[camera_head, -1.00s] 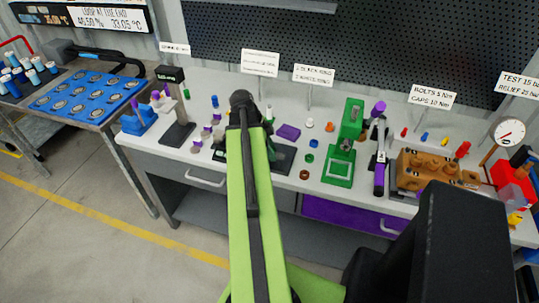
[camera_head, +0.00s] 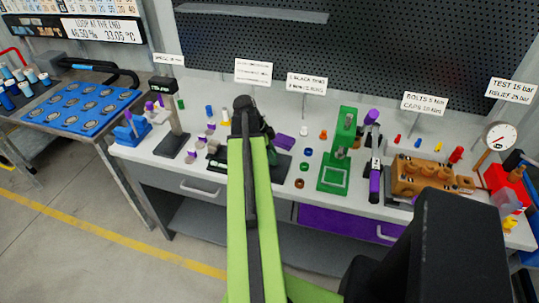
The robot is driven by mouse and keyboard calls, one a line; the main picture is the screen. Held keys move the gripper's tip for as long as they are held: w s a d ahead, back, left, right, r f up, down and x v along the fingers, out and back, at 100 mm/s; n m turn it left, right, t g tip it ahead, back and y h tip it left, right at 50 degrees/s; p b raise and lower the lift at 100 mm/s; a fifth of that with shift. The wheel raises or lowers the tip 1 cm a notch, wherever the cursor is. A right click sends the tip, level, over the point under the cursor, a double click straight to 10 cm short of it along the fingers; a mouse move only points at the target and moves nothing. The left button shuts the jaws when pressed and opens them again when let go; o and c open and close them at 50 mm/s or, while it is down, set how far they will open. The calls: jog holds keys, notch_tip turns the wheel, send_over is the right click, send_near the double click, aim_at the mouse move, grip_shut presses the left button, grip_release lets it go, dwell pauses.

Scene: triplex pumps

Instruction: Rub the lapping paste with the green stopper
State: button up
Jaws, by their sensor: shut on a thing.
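My gripper (camera_head: 248,128) is at the end of my green arm, over the middle of the bench. The arm and wrist hide its fingertips and nearly all of what it is shut on. A dark green shape (camera_head: 272,157) shows just right of the wrist, above a black base plate (camera_head: 281,167). I cannot tell whether it is the green stopper or part of the fixture. A small green piece (camera_head: 181,103) is beside the black stand at the left. I cannot make out the lapping paste; a purple block (camera_head: 285,142) lies behind and right of the gripper.
The black stand (camera_head: 170,125) and a blue holder (camera_head: 131,131) are at the bench's left. A green press (camera_head: 337,160), a purple-handled tool (camera_head: 374,182), a brown pump block (camera_head: 420,177) and a gauge (camera_head: 499,135) are at the right. Small coloured parts lie between.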

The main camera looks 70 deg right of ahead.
aim_at(270, 167)
jog(key=shift+s+a, duration=0.2)
jog(key=shift+a, duration=1.5)
grip_shut()
jog(key=shift+s+a+f, duration=0.1)
jog(key=shift+s+a, duration=0.05)
jog(key=shift+a, duration=0.75)
jog(key=shift+s+a, duration=0.1)
jog(key=shift+a, duration=0.75)
jog(key=shift+d, duration=0.1)
jog(key=shift+w+d, duration=0.15)
jog(key=shift+d, duration=0.7)
jog(key=shift+w+d, duration=0.1)
jog(key=shift+d, duration=0.75)
jog(key=shift+w+d, duration=0.15)
jog(key=shift+d, duration=0.75)
jog(key=shift+w+d, duration=0.1)
jog(key=shift+d, duration=0.8)
jog(key=shift+a, duration=0.1)
